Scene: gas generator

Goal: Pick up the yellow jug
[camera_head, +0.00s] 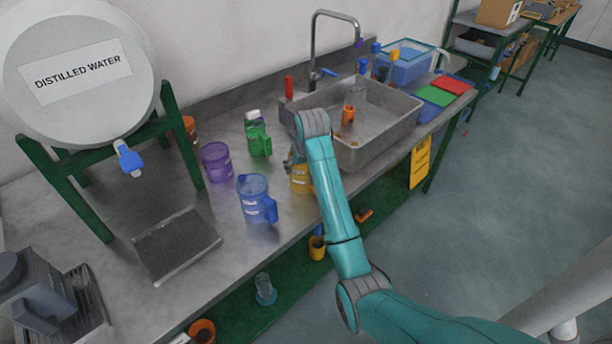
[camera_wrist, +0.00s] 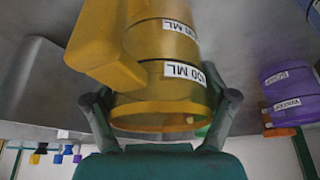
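The yellow jug (camera_head: 300,180) stands on the metal counter in the head view, right of the blue jug and partly hidden by my arm. In the head view my gripper is mostly hidden behind my wrist.
The sink (camera_head: 377,139) is to the right, with a tap behind. A distilled water tank (camera_head: 78,112) on a green stand is at left.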

